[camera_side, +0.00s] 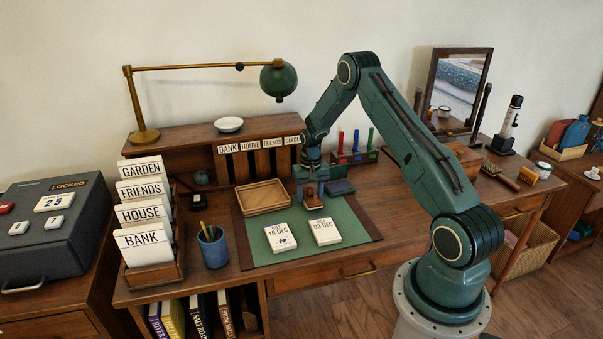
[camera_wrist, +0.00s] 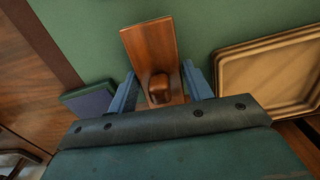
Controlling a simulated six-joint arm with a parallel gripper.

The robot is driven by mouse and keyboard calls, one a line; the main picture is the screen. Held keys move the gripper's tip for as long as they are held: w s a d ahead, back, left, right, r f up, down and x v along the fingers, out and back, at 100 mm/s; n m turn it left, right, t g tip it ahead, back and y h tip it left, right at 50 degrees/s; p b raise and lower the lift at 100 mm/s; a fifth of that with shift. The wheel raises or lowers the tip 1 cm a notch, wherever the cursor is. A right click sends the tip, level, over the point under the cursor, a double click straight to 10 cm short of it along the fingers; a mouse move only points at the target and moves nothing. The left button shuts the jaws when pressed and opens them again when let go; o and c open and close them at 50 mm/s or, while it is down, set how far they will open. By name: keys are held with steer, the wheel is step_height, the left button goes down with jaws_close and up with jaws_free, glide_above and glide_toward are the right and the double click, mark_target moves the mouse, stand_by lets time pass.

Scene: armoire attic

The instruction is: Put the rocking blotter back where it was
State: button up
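The rocking blotter is a reddish-brown wooden block with a round knob. It rests on the green desk mat (camera_side: 350,231), where the side view shows the blotter (camera_side: 313,199) just below my gripper (camera_side: 309,178). In the wrist view the blotter (camera_wrist: 150,45) lies between the two blue fingers of my gripper (camera_wrist: 159,78). The fingers stand on either side of its knob, with space between them and the knob. The fingers look open; their contact with the base edges is hard to judge.
A wooden tray (camera_side: 263,196) lies left of the blotter. A dark blue pad (camera_side: 341,187) is close on its right. A blue pencil cup (camera_side: 213,247) stands at left. The mat's front right is clear.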

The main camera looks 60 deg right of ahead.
mark_target(310, 187)
steer(key=shift+o, duration=1.4)
step_height(310, 187, up, 12)
steer(key=shift+r, duration=0.15)
